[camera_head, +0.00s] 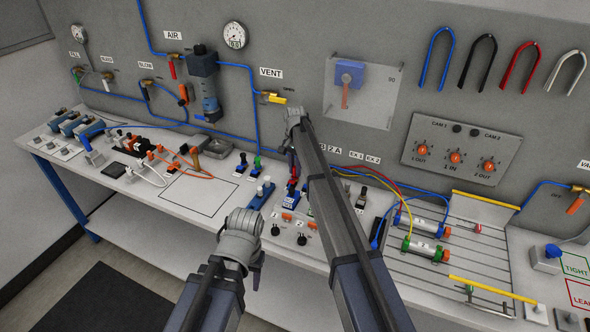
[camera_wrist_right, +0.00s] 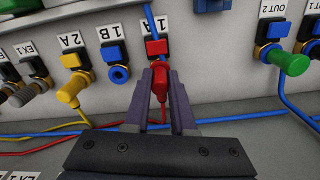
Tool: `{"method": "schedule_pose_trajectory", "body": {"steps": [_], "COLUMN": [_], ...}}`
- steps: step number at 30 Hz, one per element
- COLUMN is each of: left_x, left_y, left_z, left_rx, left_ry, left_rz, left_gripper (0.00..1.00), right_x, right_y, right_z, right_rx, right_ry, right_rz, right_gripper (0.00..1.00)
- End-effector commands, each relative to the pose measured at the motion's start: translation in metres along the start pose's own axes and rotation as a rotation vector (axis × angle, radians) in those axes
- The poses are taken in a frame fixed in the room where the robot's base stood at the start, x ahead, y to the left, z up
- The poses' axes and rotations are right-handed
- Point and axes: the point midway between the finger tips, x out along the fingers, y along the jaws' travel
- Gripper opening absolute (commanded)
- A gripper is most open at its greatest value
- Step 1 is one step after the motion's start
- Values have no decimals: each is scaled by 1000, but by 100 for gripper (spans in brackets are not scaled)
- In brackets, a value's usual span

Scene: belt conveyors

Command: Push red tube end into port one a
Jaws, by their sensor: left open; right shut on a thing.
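My right gripper (camera_wrist_right: 160,82) is shut on the red tube end (camera_wrist_right: 160,86) in the right wrist view. Port one a, with a red collar (camera_wrist_right: 157,47) under its 1A label, is directly ahead of the fingertips. The tube end is in line with the port and very close; I cannot tell whether it touches or has entered. In the head view my right gripper (camera_head: 291,160) reaches down by the valve block, partly hidden by my forearm. My left gripper (camera_head: 257,272) hangs over the bench front, mostly hidden by its wrist, open and apart from the tubes.
Port 1B (camera_wrist_right: 117,62) has a blue collar and looks empty. A yellow fitting (camera_wrist_right: 73,86) sits at port 2A, and a green one (camera_wrist_right: 288,62) is at the right. A blue tube (camera_wrist_right: 230,122) crosses below. Two cylinders (camera_head: 424,252) lie on the slotted plate.

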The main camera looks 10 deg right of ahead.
Motion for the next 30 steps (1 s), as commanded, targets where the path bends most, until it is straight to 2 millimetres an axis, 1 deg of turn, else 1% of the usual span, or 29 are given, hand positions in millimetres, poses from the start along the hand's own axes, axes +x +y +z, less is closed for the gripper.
{"method": "schedule_pose_trajectory", "body": {"steps": [27, 28, 30], "left_x": [6, 6, 6], "left_y": [0, 0, 0], "left_z": [0, 0, 0], "left_rx": [0, 0, 0], "left_ry": [0, 0, 0], "left_rz": [0, 0, 0], "left_gripper": [50, 50, 50], "right_x": [6, 6, 6], "right_y": [0, 0, 0], "right_z": [0, 0, 0], "right_rx": [0, 0, 0], "right_ry": [0, 0, 0], "right_rz": [0, 0, 0], "right_gripper": [0, 25, 33]}}
